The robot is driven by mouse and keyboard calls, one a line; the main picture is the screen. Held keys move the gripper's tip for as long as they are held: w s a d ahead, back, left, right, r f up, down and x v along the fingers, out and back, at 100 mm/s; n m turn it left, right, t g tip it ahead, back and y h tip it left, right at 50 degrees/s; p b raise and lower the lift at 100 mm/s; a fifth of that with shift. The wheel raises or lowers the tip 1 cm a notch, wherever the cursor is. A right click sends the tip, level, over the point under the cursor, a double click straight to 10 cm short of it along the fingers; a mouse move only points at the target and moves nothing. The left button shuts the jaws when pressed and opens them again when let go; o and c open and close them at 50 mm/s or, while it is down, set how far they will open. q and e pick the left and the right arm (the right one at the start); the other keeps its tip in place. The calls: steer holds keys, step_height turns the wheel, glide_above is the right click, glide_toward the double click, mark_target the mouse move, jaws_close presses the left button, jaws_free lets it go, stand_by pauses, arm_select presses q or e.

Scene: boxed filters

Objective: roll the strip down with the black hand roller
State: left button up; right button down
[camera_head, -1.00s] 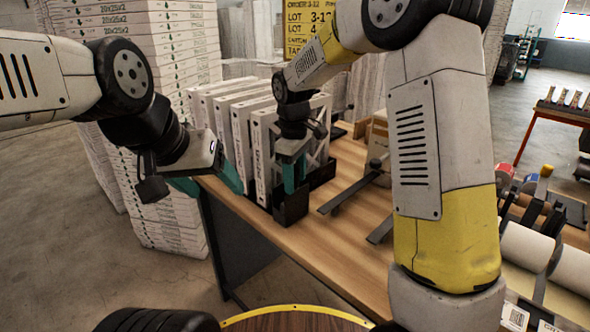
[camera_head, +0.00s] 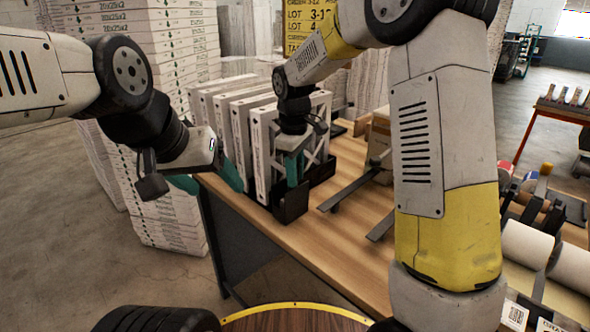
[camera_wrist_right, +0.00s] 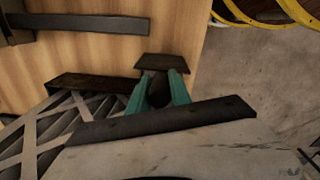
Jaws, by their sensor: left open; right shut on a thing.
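My right gripper (camera_head: 293,172) points down at the near end of the row of white boxed filters (camera_head: 262,158), at the front of the wooden table. Its teal fingers (camera_wrist_right: 158,94) are shut on a dark, rounded piece (camera_wrist_right: 157,86) that looks like the black hand roller, mostly hidden between them. Black plates or brackets surround the fingertips; I cannot tell whether the roller touches anything. I cannot make out the strip. My left gripper (camera_head: 208,180) is open and empty, left of the filters, beyond the table's left edge.
Dark flat bars (camera_head: 350,190) lie on the table (camera_head: 330,250) right of the filters, beside a cardboard box (camera_head: 380,140). A tall stack of boxes (camera_head: 165,215) stands behind at left. White rolls (camera_head: 525,243) are at far right. The table front is clear.

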steer(key=shift+r, duration=0.1)
steer(key=shift+s+r, duration=0.1)
steer(key=shift+r, duration=6.35)
